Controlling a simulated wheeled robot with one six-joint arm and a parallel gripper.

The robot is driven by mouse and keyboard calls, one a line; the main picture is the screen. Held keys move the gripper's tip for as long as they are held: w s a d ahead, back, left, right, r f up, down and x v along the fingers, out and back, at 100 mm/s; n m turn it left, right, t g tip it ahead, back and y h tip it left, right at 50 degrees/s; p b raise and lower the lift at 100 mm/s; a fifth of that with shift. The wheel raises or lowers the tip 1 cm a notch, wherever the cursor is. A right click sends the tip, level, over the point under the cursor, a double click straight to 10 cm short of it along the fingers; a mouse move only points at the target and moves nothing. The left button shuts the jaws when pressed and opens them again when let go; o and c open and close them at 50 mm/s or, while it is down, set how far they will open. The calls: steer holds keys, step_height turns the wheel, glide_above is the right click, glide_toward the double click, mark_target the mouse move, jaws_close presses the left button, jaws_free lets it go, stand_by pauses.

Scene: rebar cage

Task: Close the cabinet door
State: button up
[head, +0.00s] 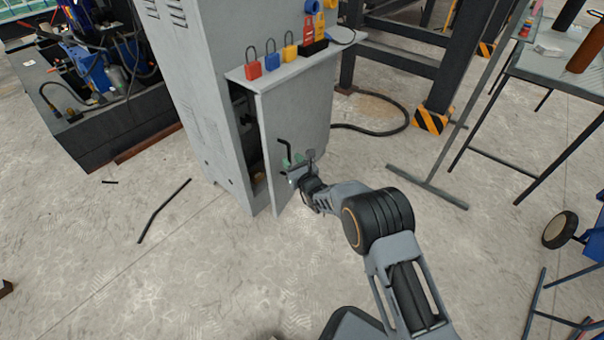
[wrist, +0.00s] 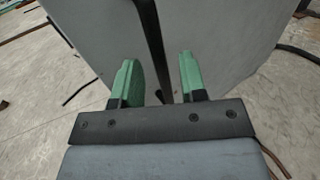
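The grey cabinet (head: 185,60) stands upright left of centre in the head view. Its grey door (head: 305,105) is partly open, with a dark gap between the door's edge and the cabinet body. A black bar handle (head: 284,148) is on the door's outer face; it also shows in the wrist view (wrist: 152,40). My gripper (head: 293,162) is at the door face by the lower part of the handle. In the wrist view its two green fingers (wrist: 160,80) are apart, with the handle bar between them and space on both sides. Whether the fingertips touch the door is unclear.
A ledge (head: 275,72) above the door carries red, blue and yellow padlocks. A machine base (head: 110,130) stands left, a black steel frame (head: 400,65) behind, and a grey table (head: 550,68) right.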

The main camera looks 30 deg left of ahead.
steer(key=p+v, duration=0.4)
steer(key=v, duration=0.9)
